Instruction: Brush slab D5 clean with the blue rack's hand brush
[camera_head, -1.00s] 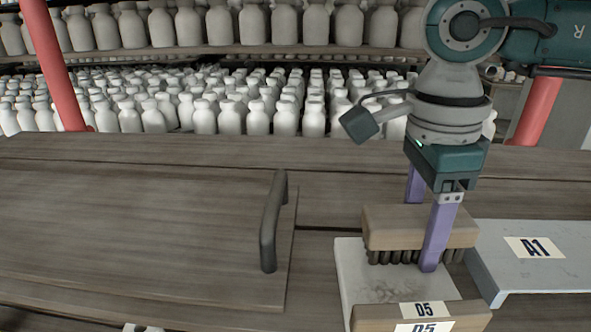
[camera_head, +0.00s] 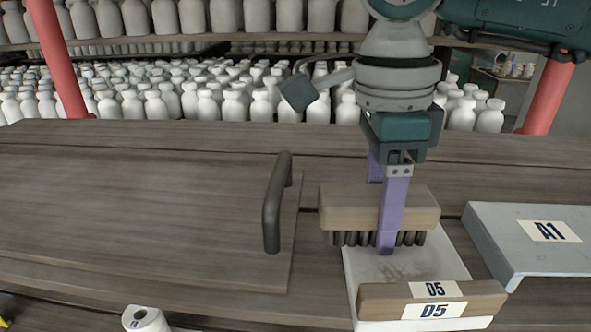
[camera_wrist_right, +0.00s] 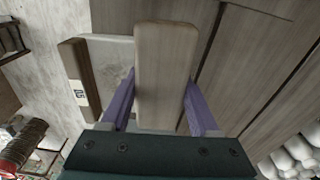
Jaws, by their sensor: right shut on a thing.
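My right gripper (camera_head: 382,205) is shut on the hand brush (camera_head: 340,208), a wooden block with dark bristles below. The brush is over the far part of slab D5 (camera_head: 452,262), a pale slab with grey smudges (camera_head: 395,270) on it. From this view I cannot tell whether the bristles touch the slab. A wooden block labelled D5 (camera_head: 470,297) lies along the slab's near edge. In the right wrist view the brush (camera_wrist_right: 165,75) sits between the two purple fingers, with the slab (camera_wrist_right: 112,58) beside it. My left gripper is not in view.
A grey-white slab or stand labelled A1 (camera_head: 500,240) stands right of slab D5. A wooden board with a dark handle (camera_head: 272,205) lies to the left. A white roll-like object (camera_head: 146,320) is at the near edge. Shelves of white bottles (camera_head: 210,105) stand behind the table.

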